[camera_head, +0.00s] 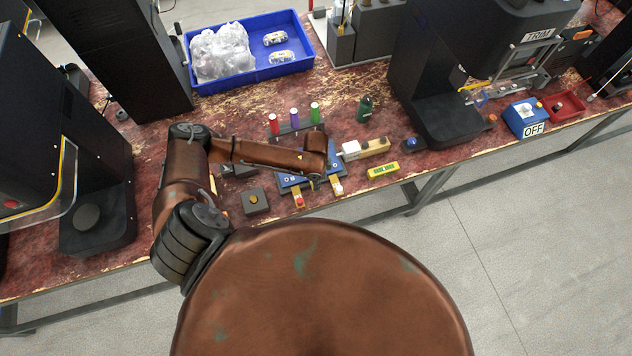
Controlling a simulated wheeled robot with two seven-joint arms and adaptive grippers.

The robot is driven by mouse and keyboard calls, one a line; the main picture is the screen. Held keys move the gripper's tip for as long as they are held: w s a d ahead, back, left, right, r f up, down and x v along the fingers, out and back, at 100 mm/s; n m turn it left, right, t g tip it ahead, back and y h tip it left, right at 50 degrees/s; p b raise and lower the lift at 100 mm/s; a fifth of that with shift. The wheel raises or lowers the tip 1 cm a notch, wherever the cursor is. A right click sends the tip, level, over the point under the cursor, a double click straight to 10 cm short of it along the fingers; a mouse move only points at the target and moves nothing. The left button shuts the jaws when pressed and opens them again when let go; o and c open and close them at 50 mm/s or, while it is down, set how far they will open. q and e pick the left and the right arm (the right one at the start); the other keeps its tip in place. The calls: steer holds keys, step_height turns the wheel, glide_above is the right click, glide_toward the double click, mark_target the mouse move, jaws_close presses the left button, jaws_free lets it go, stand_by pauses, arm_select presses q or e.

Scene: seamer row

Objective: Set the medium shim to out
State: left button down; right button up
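A blue fixture plate (287,183) lies on the bench, partly hidden under my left arm. Yellow strips stick out of its front edge, one with a red end (300,203) and one with a pale end (338,189). These may be shims; I cannot tell which is the medium one or how it is set. My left gripper (314,181) points down over the plate, mostly hidden below the wrist; its fingers are too small and covered to read. My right gripper is not in view.
Red, purple and green cylinders (294,116) stand behind the plate. A wooden block with a white part (366,149) and a yellow-green bar (383,170) lie to its right, a grey button box (255,201) to its left. Dark machines (440,95) flank the bench; a blue tray (250,76) sits behind.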

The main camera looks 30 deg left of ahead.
arm_select(q)
steer(key=shift+d, duration=0.1)
steer(key=s+d+p, duration=0.3)
steer(key=shift+d+r, duration=0.15)
steer(key=shift+s+d, duration=0.1)
steer(key=shift+d, duration=0.1)
steer(key=shift+f, duration=0.2)
steer(key=c, duration=2.1)
jaws_free()
steer(key=shift+s, duration=0.1)
steer(key=shift+o, duration=1.4)
